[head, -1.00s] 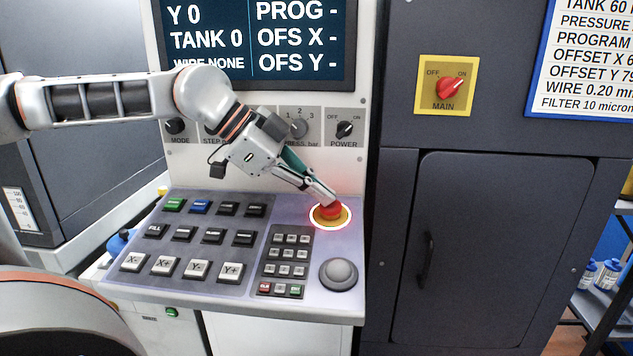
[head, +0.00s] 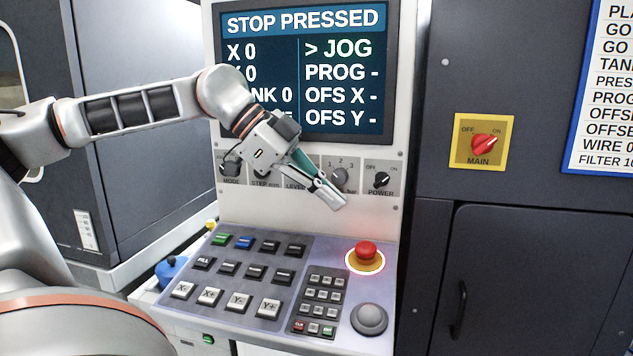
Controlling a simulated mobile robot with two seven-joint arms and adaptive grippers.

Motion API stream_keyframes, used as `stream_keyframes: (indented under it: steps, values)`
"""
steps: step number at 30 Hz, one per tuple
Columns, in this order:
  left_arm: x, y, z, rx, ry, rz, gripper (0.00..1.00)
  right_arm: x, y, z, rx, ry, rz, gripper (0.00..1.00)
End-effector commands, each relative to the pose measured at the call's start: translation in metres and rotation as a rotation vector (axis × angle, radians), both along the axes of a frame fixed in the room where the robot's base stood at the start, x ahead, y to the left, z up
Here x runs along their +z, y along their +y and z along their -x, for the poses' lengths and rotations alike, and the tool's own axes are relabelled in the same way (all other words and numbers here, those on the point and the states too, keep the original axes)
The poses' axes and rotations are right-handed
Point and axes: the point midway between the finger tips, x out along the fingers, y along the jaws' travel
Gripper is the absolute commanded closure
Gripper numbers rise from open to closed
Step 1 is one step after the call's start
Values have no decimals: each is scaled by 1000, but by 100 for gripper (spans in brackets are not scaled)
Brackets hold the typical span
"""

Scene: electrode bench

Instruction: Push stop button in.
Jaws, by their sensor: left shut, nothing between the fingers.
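The red stop button (head: 366,250) sits on a yellow base with a lit ring at the right of the sloped control panel (head: 325,252). My left gripper (head: 342,206) is shut and empty. It is above and to the left of the stop button, apart from it, in front of the knob row. The screen (head: 304,75) above reads "STOP PRESSED", with "> JOG" below; my arm hides part of its left side. My right gripper is not in view.
Several labelled keys, a small keypad (head: 322,301) and a grey dome knob (head: 369,319) share the panel with the button. The power knob (head: 381,180) is close behind the gripper. The red main switch (head: 484,145) is on the dark cabinet at right.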

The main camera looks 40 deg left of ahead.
Motion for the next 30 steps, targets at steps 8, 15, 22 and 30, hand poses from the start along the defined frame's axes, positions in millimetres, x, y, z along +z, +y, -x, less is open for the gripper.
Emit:
stream_keyframes:
  steps: [8,15,22,30]
  values:
    - [21,16,15,1,-1,0,100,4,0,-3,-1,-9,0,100]
    - [24,18,17,-1,-1,0,100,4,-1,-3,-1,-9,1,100]
    - [24,18,17,0,-1,1,100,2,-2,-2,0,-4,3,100]
    - [24,18,17,0,-1,1,100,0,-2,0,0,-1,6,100]
